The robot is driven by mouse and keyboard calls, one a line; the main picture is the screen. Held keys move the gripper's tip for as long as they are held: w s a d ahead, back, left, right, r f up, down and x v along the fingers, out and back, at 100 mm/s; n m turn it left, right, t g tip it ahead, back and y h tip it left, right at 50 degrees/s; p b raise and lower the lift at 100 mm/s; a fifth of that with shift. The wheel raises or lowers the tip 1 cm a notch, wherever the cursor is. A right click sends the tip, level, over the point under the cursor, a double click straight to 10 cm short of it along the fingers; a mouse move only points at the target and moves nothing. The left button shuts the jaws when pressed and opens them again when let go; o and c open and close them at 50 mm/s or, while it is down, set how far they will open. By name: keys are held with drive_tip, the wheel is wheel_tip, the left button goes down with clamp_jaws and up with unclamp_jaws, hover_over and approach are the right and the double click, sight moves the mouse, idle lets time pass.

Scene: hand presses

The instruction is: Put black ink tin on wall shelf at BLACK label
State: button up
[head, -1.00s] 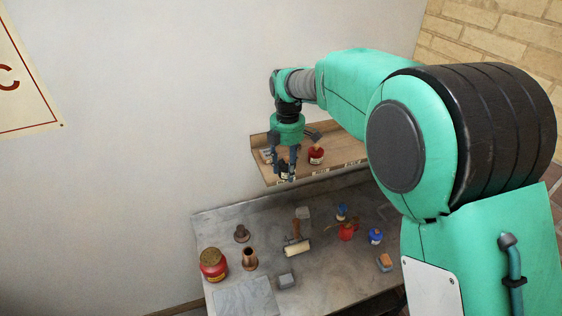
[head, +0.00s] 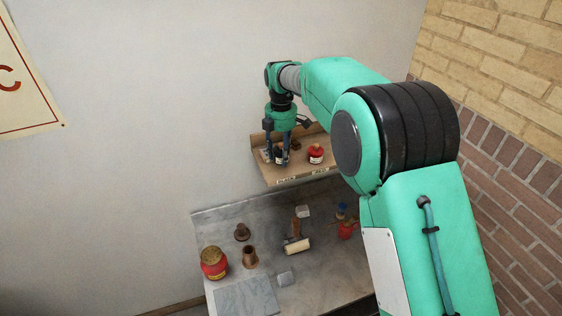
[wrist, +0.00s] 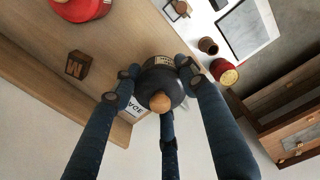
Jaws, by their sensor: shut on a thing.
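The black ink tin (wrist: 172,82) has a round wooden knob and a pale label that I cannot read fully. My gripper (wrist: 160,95) is shut on it, with fingers around its sides in the wrist view. In the head view my gripper (head: 278,158) is at the left part of the wall shelf (head: 287,172), and the tin (head: 280,155) shows between its fingers. The tin looks upright. I cannot tell whether it touches the shelf board. Pale labels sit on the shelf's front edge, one (head: 286,181) below the tin, too small to read.
A red tin (head: 316,153) stands on the shelf to the right of my gripper. A small wooden block (wrist: 77,65) lies on the shelf. The bench (head: 325,265) below holds a red-and-gold jar (head: 213,263), a brayer (head: 297,245) and other small things. The wall is close behind.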

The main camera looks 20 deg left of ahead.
sight(281, 161)
drive_tip(key=shift+f, duration=0.1)
drive_tip(key=shift+f, duration=1.6)
drive_tip(key=shift+f, duration=0.1)
drive_tip(key=o, duration=1.4)
drive_tip(key=shift+f, duration=0.1)
wheel_tip(281, 161, up, 12)
drive_tip(key=shift+r, duration=0.15)
drive_tip(key=shift+d, duration=0.1)
